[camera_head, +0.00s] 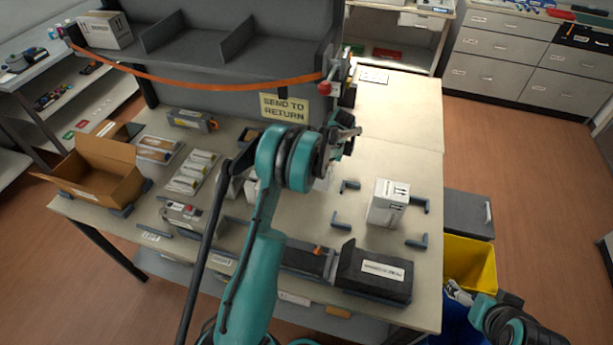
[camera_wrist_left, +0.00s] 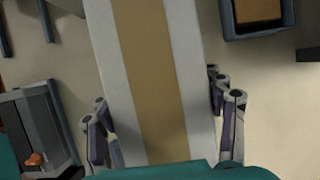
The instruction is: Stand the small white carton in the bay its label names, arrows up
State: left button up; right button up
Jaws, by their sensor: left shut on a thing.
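A white carton with a tan tape stripe (camera_wrist_left: 155,70) fills the middle of the left wrist view. My left gripper (camera_wrist_left: 165,125) has a finger on each side of it and is shut on it. In the head view my left gripper (camera_head: 340,145) is above the table's middle, and my own arm mostly hides what it holds. Any label or arrows on the held carton cannot be seen. Another white carton (camera_head: 383,210) with arrow marks stands upright between dark corner brackets on the right.
A grey divided shelf (camera_head: 240,72) stands at the back, an orange strap (camera_head: 200,82) across its front and a white carton (camera_head: 105,30) at its left. An open brown box (camera_head: 100,170) and black tray (camera_head: 375,272) stand on the table.

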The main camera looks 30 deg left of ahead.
pick_arm(q)
jog(key=shift+w+a+f, duration=0.15)
jog(key=shift+a+f, duration=0.65)
jog(key=shift+a, duration=0.25)
notch_tip(320, 180, down, 3)
jog(key=shift+f+b, duration=0.15)
jog(key=shift+b, duration=0.3)
jog(key=shift+f, duration=0.2)
jog(key=shift+f, duration=0.15)
jog(key=o, duration=1.6)
jog(key=shift+o, duration=0.2)
